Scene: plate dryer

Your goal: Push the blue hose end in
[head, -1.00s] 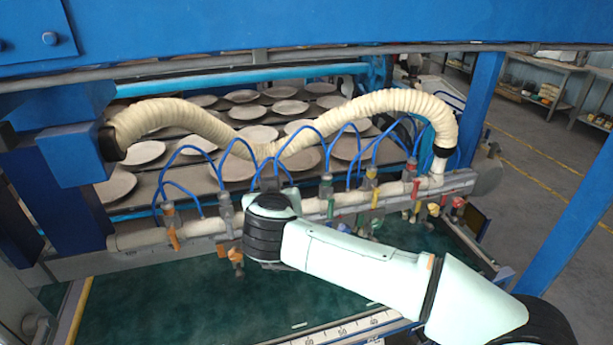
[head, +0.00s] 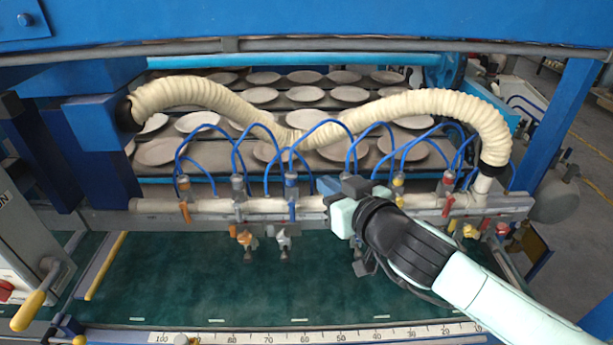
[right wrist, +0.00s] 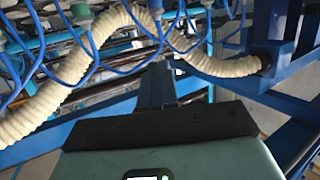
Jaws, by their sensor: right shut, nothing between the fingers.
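Several blue hoses (head: 238,150) loop above the pale pipe (head: 270,205) with its row of valves. Some hoses pass behind my right gripper, and I cannot tell which blue hose end is loose. My right gripper (head: 330,186) is in front of the pipe, right of the blue-handled valve (head: 292,200). Its fingers are small and partly hidden in the head view. In the right wrist view the fingers (right wrist: 156,82) are together and empty, with blue hoses (right wrist: 85,45) to their left and beyond. My left gripper is not in view.
A thick cream corrugated hose (head: 290,138) arches behind the valves, before racks of plates (head: 305,94). Blue frame posts stand at both sides. A green surface (head: 190,285) with a numbered scale (head: 300,336) lies open below the pipe.

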